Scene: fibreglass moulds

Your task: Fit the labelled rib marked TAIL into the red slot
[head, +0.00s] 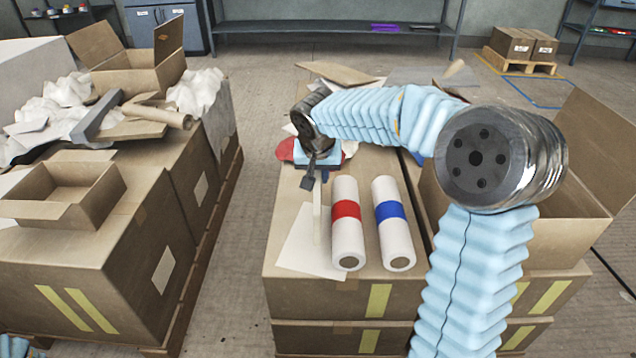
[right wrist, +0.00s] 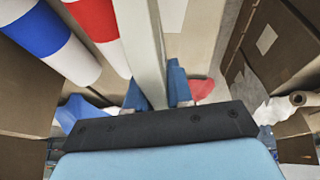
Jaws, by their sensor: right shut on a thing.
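My right gripper (head: 316,179) reaches over the cardboard boxes in the middle of the head view. It is shut on a long, thin pale strip (head: 317,215), probably the rib. In the right wrist view the strip (right wrist: 141,45) runs up from between the blue fingertips (right wrist: 156,92). No TAIL label is readable on it. A red rounded patch (head: 285,149) shows behind the gripper, partly hidden; it also shows in the right wrist view (right wrist: 201,88). I cannot tell whether it holds the red slot. My left gripper is not in view.
A white roll with a red band (head: 346,210) and one with a blue band (head: 390,212) lie right of the strip. A white sheet (head: 300,240) lies beneath it. An open carton (head: 560,230) stands at the right. Stacked boxes (head: 120,240) fill the left, with a floor gap between.

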